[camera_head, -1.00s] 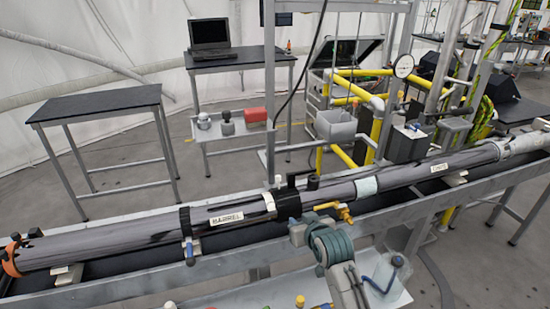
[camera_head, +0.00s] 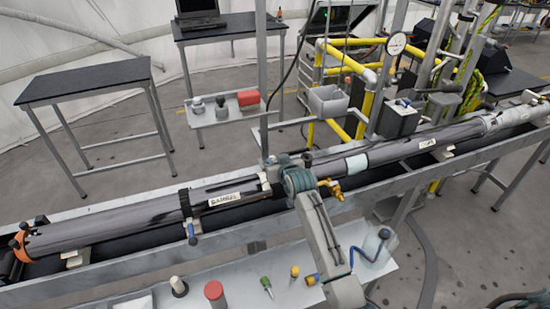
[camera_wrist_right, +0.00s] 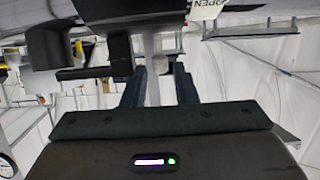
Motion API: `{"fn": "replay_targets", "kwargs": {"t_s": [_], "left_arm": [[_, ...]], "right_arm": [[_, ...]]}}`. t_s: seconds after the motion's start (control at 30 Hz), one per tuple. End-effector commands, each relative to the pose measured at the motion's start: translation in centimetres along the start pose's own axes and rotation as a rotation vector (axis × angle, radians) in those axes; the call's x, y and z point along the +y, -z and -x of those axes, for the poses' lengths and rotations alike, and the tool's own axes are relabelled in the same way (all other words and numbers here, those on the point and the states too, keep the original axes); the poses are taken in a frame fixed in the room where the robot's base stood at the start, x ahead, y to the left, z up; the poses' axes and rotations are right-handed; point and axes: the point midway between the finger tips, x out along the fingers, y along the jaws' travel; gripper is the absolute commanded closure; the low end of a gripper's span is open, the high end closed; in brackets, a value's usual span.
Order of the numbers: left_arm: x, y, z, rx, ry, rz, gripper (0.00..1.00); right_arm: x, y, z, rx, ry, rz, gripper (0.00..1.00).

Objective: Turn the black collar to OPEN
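The black collar (camera_head: 284,160) sits on the long grey tube (camera_head: 110,220), right of the white BARREL label (camera_head: 224,199). My right wrist hides most of it in the head view. In the right wrist view, dark blocky parts (camera_wrist_right: 60,45) of the collar area show at upper left, with a bar pointing toward the fingers. A white OPEN label (camera_wrist_right: 208,8) shows at the top edge. My right gripper (camera_wrist_right: 158,82) is open, its two fingers apart near the bar's end. A pale upright strip shows between them; I cannot tell whether it is touched. My left gripper is out of view.
The tube rests in a long metal trough (camera_head: 150,257). A brass valve (camera_head: 334,188) sits right of my wrist. A white front shelf (camera_head: 240,285) holds a red-topped cylinder (camera_head: 214,292) and small tools. Yellow pipes (camera_head: 365,105) stand behind.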

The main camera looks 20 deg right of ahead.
Motion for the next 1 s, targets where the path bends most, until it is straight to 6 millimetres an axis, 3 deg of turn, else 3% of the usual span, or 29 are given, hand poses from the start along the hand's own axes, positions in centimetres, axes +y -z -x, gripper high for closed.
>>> {"fn": "replay_targets", "kwargs": {"t_s": [0.2,0.47,0.5,0.63,1.0], "left_arm": [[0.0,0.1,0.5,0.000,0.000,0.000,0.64],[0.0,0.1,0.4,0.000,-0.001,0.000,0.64],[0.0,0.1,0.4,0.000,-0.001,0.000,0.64],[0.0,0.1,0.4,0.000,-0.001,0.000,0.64],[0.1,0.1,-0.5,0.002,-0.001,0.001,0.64]], "right_arm": [[0.0,0.0,-1.2,-0.001,0.000,0.000,0.74],[0.0,-0.1,-1.3,-0.001,0.000,0.000,0.74],[0.0,-0.1,-1.3,-0.001,0.000,0.000,0.76],[0.0,-0.1,-1.3,-0.001,0.000,0.000,1.00],[0.0,-0.2,-1.8,0.017,0.000,0.000,1.00]]}}
